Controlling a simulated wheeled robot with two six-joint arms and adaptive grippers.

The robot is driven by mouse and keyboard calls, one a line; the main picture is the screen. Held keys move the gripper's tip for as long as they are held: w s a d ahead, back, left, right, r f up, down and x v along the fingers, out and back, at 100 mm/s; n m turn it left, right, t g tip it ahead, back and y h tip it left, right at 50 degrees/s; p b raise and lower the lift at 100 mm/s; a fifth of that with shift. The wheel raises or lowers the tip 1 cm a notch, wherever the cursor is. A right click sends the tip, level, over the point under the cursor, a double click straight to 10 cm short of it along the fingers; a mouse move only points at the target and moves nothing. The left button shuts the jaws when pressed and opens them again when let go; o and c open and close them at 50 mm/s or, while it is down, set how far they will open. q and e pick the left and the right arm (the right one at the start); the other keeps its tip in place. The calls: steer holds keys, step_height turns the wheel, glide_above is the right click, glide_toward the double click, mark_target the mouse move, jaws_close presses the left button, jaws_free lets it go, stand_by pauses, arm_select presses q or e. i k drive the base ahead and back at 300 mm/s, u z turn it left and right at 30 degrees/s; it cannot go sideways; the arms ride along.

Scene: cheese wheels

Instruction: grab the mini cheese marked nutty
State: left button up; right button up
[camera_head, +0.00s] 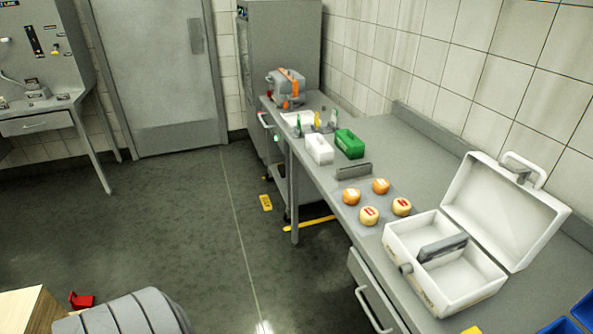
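Several small round mini cheeses stand on a grey mat (376,202) on the steel counter. The back left cheese (351,197) and the back right cheese (380,186) are orange with pale tops. The front left cheese (369,215) and the front right cheese (401,206) are paler yellow with red marks on top. The marks are too small to read, so I cannot tell which one says nutty. Neither of my grippers is in view.
An open white case (446,285) with a divider stands just right of the cheeses. A grey upright plate (354,171), a green box (349,144) and a white box (319,149) stand behind them. Blue bins (563,326) are at the lower right. The floor left of the counter (430,135) is mostly clear.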

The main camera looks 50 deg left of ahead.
mark_target(351, 196)
steer(key=u, duration=2.65)
steer(key=i, duration=1.2)
steer(key=z, duration=2.2)
